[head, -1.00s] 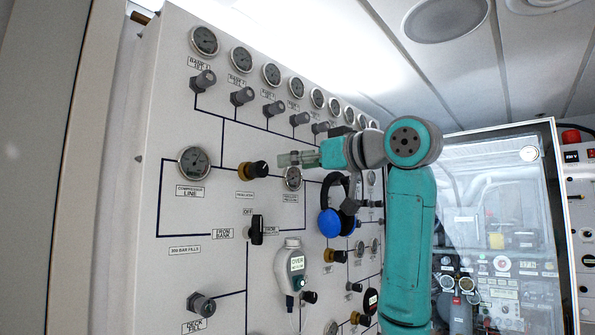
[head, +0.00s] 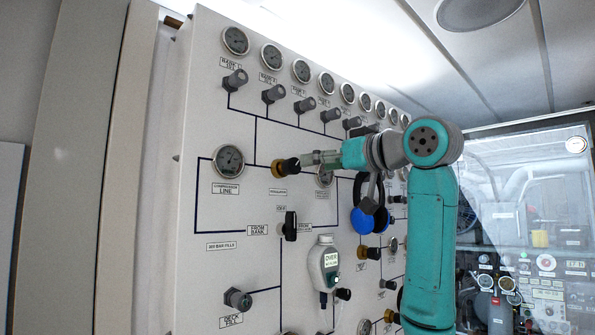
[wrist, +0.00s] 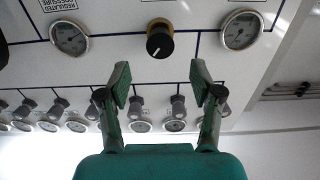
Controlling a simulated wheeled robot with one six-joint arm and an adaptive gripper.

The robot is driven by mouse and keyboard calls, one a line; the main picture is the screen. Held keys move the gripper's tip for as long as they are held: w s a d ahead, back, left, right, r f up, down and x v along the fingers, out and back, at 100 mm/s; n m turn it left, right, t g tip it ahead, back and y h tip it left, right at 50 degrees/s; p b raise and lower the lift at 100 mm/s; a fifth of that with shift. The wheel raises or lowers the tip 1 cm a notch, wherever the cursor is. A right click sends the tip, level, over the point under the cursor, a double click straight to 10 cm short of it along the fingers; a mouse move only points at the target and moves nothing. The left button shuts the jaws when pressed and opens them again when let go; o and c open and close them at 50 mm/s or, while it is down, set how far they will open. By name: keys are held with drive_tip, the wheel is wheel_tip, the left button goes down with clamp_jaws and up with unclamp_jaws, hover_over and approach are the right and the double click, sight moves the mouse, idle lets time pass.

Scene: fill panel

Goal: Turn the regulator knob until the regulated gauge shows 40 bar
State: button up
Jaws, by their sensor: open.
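The regulator knob (head: 291,165) is black on a brass collar and sticks out from the white panel. My gripper (head: 310,158) is open and empty, just right of the knob in the head view. In the wrist view the knob (wrist: 159,42) is beyond and between the two spread fingertips (wrist: 161,82), apart from them. The regulated gauge (head: 324,179) is partly hidden by my gripper in the head view. It shows upside down at the left of the wrist view (wrist: 69,37); its reading is too small to tell.
The compressor line gauge (head: 228,160) is left of the knob. A row of gauges and grey knobs (head: 275,94) runs above. A black selector handle (head: 290,226), a handheld meter (head: 323,262) and a blue-and-black headset (head: 365,219) are below or beside it.

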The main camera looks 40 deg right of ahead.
sight(296, 167)
drive_tip(key=w, duration=0.9)
drive_tip(key=shift+a, duration=0.15)
drive_tip(key=c, duration=1.2)
drive_tip(key=shift+o, duration=0.2)
drive_tip(key=shift+n, duration=0.3)
drive_tip(key=o, duration=1.2)
drive_tip(key=shift+c, duration=0.2)
drive_tip(key=s, duration=1.2)
drive_tip(key=shift+d, duration=0.2)
